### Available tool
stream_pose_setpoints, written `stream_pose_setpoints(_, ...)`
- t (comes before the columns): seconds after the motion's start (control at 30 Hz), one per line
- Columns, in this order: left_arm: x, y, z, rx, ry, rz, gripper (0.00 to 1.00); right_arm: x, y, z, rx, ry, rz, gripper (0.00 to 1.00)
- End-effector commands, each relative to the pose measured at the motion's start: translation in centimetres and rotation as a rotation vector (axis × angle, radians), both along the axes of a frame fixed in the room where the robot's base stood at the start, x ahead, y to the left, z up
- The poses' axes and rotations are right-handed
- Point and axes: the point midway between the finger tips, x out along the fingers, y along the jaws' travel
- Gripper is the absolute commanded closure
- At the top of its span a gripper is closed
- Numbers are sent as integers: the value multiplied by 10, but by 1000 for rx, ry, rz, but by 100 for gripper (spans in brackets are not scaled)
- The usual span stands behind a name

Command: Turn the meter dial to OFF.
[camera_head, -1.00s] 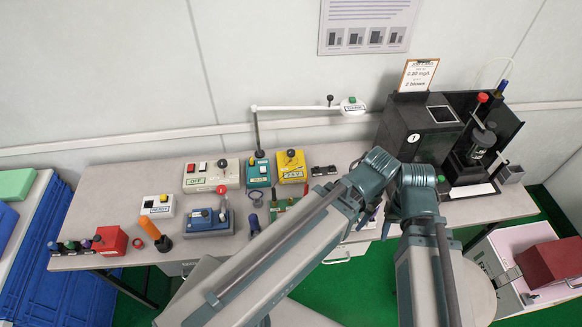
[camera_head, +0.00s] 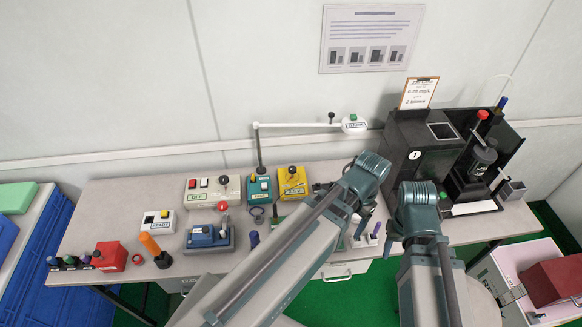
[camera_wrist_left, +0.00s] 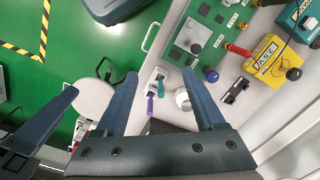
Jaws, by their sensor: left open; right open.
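A yellow box (camera_head: 293,184) with a dark knob and a small label, which looks like the meter, stands on the bench near the wall. It also shows in the left wrist view (camera_wrist_left: 266,62), at the upper right; I cannot read its dial setting. My left gripper (camera_wrist_left: 160,76) is open and empty, with the yellow box off to the right of its fingers.
A teal box (camera_head: 260,189) stands close beside the yellow box. A green board (camera_wrist_left: 215,35) with knobs lies nearby, partly behind my left arm. A black machine (camera_head: 425,148) fills the right end of the bench. A white lamp-like arm (camera_head: 295,125) crosses above the boxes.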

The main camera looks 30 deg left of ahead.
Motion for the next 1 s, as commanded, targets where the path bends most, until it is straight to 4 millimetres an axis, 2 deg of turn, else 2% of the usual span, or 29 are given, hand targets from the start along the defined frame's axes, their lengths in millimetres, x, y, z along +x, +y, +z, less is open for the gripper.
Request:
stream_pose_setpoints(0.03, 25, 16, -1, -31, 3, -22, 29, 0, 0, -1, 0, 0, 0, 50)
stream_pose_setpoints(0.1, 51, 39, -1, -82, 2, -78, 29, 0, 0, -1, 0, 0, 0, 50)
stream_pose_setpoints(0.17, 72, 62, -2, -125, -7, -128, 29, 0, 0, -2, 0, 0, 0, 50)
stream_pose_setpoints(0.3, 115, 126, 0, -215, -60, -245, 29, 0, 0, -3, 0, 0, 0, 50)
stream_pose_setpoints(0.5, 157, 229, 4, -296, -182, -406, 29, 0, 0, -4, 0, 0, 0, 50)
stream_pose_setpoints(0.63, 168, 285, 8, -313, -258, -487, 29, 0, 0, -5, 0, 0, 0, 50)
stream_pose_setpoints(0.7, 171, 306, 9, -315, -288, -519, 29, 0, 0, -5, 0, 0, 0, 50)
stream_pose_setpoints(0.8, 171, 326, 11, -314, -316, -548, 29, 0, 0, -5, 0, 0, 0, 50)
stream_pose_setpoints(1.0, 171, 334, 11, -313, -331, -569, 29, 0, 0, -5, 0, 0, 0, 50)
